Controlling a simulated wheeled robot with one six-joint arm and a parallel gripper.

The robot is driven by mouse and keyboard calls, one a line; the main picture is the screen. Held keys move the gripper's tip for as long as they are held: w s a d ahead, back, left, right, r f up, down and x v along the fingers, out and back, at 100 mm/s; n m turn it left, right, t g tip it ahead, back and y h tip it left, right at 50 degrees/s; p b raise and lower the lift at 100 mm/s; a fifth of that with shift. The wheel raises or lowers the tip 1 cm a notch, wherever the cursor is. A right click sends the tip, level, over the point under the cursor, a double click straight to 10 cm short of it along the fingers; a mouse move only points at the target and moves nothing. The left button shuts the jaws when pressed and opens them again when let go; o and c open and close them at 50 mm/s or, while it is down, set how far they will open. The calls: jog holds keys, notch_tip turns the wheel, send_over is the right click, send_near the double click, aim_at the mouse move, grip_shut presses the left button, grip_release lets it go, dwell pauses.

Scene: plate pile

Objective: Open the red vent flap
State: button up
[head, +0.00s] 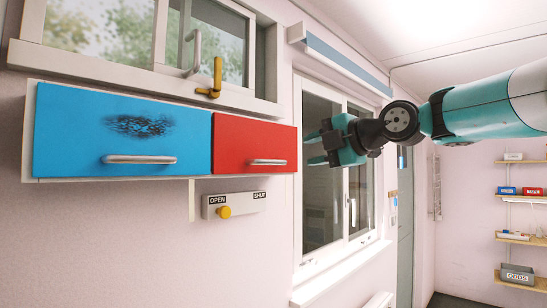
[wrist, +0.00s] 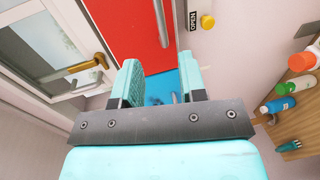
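The red vent flap (head: 240,132) is on the wall below the upper window, right of a blue flap (head: 75,125) with a black smudge. Both look shut, each with a silver bar handle low on its face. The red flap's handle (head: 267,162) is clear of my gripper. My gripper (head: 309,149) is open and empty, right of the red flap, fingers pointing left. In the wrist view the red flap (wrist: 120,35) and its handle (wrist: 161,22) lie beyond the open fingers (wrist: 160,70). Part of the blue flap (wrist: 160,88) shows between them.
A slider plate (head: 240,203) marked OPEN and SHUT is below the flaps; its yellow knob (head: 224,212) is at the OPEN end. A brass window handle (head: 214,78) hangs above the red flap. A larger window (head: 340,180) is behind my gripper. Shelves (head: 520,195) stand far right.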

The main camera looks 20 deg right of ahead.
aim_at(276, 161)
jog(key=p+x, duration=0.5)
jog(key=x, duration=0.7)
jog(key=shift+w+a+f, duration=0.1)
jog(key=shift+c, duration=0.4)
grip_shut()
